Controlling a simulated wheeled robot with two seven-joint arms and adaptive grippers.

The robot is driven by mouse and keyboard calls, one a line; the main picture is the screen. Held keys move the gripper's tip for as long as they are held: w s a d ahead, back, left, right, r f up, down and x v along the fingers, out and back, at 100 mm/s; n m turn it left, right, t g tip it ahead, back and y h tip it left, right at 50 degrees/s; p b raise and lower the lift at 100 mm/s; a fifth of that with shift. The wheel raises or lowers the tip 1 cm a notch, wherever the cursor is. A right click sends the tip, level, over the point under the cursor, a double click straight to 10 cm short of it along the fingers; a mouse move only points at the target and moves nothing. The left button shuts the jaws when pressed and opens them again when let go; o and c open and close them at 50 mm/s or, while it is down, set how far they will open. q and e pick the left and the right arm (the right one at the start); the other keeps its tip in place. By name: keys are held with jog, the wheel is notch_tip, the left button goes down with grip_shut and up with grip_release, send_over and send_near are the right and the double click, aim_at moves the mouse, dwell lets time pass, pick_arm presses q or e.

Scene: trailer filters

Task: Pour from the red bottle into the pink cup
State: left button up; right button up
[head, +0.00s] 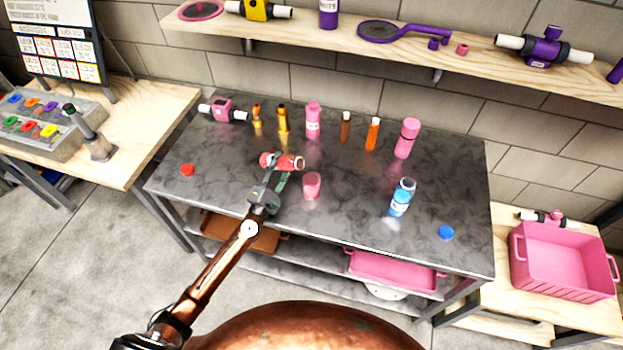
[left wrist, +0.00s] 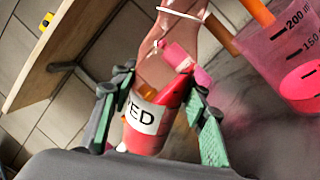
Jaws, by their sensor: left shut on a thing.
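The red bottle (head: 292,163) is held above the grey table, tilted far over onto its side, with its pale mouth end pointing right in the head view. My left gripper (head: 275,174) is shut around its body. In the left wrist view the red bottle (left wrist: 147,122) sits between the green finger pads, its white label reading "RED". The pink cup (head: 312,184) stands upright on the table, right of and nearer than the bottle. A marked translucent pink cup (left wrist: 290,60) shows at right in the left wrist view, with pink in it. I see no stream between them. My right gripper is out of view.
The red cap (head: 187,170) lies on the table (head: 235,160) at left. Behind stand several bottles, including a pink one (head: 313,120) and an orange one (head: 372,134). An open blue bottle (head: 402,198) and blue cap (head: 446,232) are at right.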

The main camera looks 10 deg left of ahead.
pick_arm(q)
jog(key=shift+a+m+h+b, duration=0.1)
jog(key=shift+m+h+b, duration=0.3)
jog(key=shift+m+b, duration=0.5)
dwell(1.4)
jog(key=shift+s+d+r+m+h+p, duration=0.1)
jog(key=shift+d+r+m+h+p, duration=0.1)
jog(key=shift+r+m+p, duration=0.3)
jog(key=shift+d+r+m+h+p, duration=0.15)
jog(key=shift+r+m+h, duration=0.1)
jog(key=shift+m, duration=0.45)
dwell(1.2)
jog(key=shift+r+m, duration=0.3)
jog(key=shift+m, duration=0.1)
dwell(0.6)
